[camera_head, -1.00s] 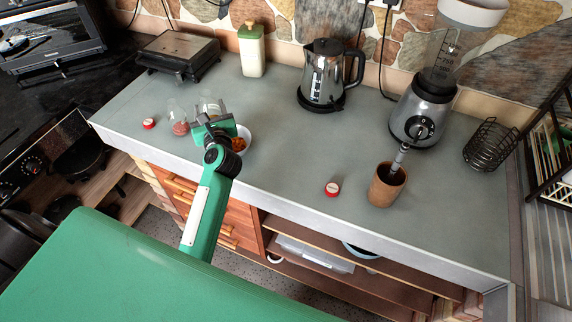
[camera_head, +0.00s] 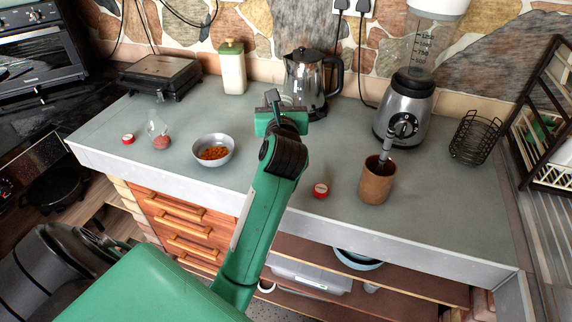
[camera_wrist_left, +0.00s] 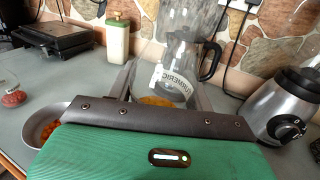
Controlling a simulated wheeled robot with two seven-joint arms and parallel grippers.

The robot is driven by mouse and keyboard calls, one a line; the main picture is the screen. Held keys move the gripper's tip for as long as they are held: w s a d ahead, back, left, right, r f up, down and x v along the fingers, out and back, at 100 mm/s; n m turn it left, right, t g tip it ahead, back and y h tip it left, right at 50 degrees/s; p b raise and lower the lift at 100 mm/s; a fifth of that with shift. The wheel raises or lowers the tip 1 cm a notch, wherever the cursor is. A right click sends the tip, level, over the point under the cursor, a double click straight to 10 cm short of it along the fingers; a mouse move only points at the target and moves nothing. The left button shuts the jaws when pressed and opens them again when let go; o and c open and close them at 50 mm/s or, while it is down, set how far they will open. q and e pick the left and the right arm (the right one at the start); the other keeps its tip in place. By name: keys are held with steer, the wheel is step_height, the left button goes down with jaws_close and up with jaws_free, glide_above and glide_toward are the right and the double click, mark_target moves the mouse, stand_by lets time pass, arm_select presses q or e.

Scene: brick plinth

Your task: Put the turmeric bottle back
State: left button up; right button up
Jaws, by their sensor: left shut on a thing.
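My left gripper (camera_head: 275,108) is shut on the turmeric bottle, a clear glass jar with a white label (camera_wrist_left: 176,82) and yellow powder (camera_wrist_left: 157,102) at its bottom. The bottle stands between the two fingers in the left wrist view. In the head view it is mostly hidden behind the gripper and arm. The gripper is over the counter, in front of the kettle and right of the bowl. I cannot tell whether the bottle touches the counter. My right gripper is not in view.
A grey bowl (camera_head: 214,160) of orange food and a clear jar with reddish contents (camera_head: 161,142) stand left. Red lids lie far left (camera_head: 128,139) and front centre (camera_head: 320,190). The kettle (camera_head: 307,80), brown cup (camera_head: 377,182) and blender (camera_head: 403,115) stand right.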

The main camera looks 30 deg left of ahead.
arm_select(q)
step_height(320, 180, down, 12)
steer(key=shift+f+b, duration=0.1)
steer(key=shift+b, duration=0.3)
step_height(320, 180, down, 4)
steer(key=shift+b, duration=0.3)
steer(key=shift+f, duration=0.2)
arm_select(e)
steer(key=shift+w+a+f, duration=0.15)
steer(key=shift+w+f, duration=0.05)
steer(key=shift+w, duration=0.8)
arm_select(q)
steer(key=shift+f, duration=0.15)
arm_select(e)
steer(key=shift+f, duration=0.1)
arm_select(q)
steer(key=o, duration=1)
